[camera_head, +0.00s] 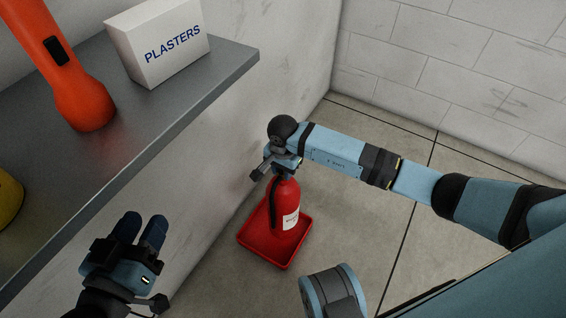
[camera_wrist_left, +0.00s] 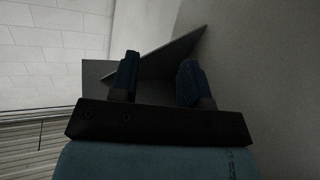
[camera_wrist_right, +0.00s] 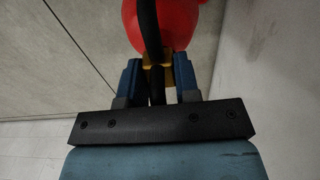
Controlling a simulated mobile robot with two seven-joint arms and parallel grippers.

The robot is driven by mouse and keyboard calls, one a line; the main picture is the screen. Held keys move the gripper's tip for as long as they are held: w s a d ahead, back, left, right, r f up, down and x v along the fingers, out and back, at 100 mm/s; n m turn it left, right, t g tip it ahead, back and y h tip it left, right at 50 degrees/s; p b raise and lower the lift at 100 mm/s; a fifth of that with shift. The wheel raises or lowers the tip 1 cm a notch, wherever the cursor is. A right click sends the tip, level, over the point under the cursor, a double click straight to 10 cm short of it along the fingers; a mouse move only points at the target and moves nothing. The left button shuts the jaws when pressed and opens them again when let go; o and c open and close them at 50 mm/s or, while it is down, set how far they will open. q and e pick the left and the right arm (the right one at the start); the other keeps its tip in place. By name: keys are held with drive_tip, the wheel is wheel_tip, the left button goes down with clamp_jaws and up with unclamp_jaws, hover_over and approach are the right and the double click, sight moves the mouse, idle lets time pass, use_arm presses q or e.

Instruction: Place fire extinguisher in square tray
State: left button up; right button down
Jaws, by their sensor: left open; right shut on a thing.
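The red fire extinguisher (camera_head: 287,208) stands upright, or nearly so, over the red square tray (camera_head: 286,262) on the floor in the head view. Its base appears within the tray's rim, but I cannot tell whether it touches the tray's bottom. My right gripper (camera_head: 280,165) is shut on the extinguisher's top, by its handle and valve. In the right wrist view the fingers (camera_wrist_right: 158,80) close around the yellowish and black neck parts, with the red body (camera_wrist_right: 180,25) beyond. My left gripper (camera_head: 138,230) is open and empty, beside the shelf; its fingers also show in the left wrist view (camera_wrist_left: 160,80).
A grey shelf (camera_head: 150,120) along the wall holds an orange flashlight (camera_head: 65,75), a white PLASTERS box (camera_head: 160,45) and a partly visible yellow object (camera_head: 8,197). The tiled floor (camera_head: 385,215) right of the tray looks clear. The wall is close on the tray's left.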

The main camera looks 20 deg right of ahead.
sight(283, 184)
drive_tip(key=shift+w+f+b, duration=0.25)
drive_tip(key=shift+f+b, duration=0.15)
drive_tip(key=shift+f, duration=0.85)
drive_tip(key=shift+a+f+b, duration=0.1)
drive_tip(key=shift+f+b, duration=0.75)
drive_tip(key=shift+f, duration=1.3)
use_arm(q)
drive_tip(key=shift+w+a+r+m+t, duration=0.2)
drive_tip(key=shift+w+a+m+t, duration=0.15)
drive_tip(key=shift+w+m, duration=0.15)
drive_tip(key=shift+w+a+r+m+t, duration=0.2)
drive_tip(key=shift+w+m+t, duration=0.15)
drive_tip(key=shift+m, duration=0.15)
use_arm(e)
drive_tip(key=c, duration=1.1)
unclamp_jaws()
drive_tip(key=shift+s+f, duration=0.25)
drive_tip(key=shift+f, duration=0.1)
drive_tip(key=shift+c, duration=0.2)
use_arm(q)
drive_tip(key=shift+s+f, duration=0.1)
drive_tip(key=shift+f, duration=0.05)
use_arm(e)
drive_tip(key=o, duration=0.3)
drive_tip(key=shift+r, duration=0.1)
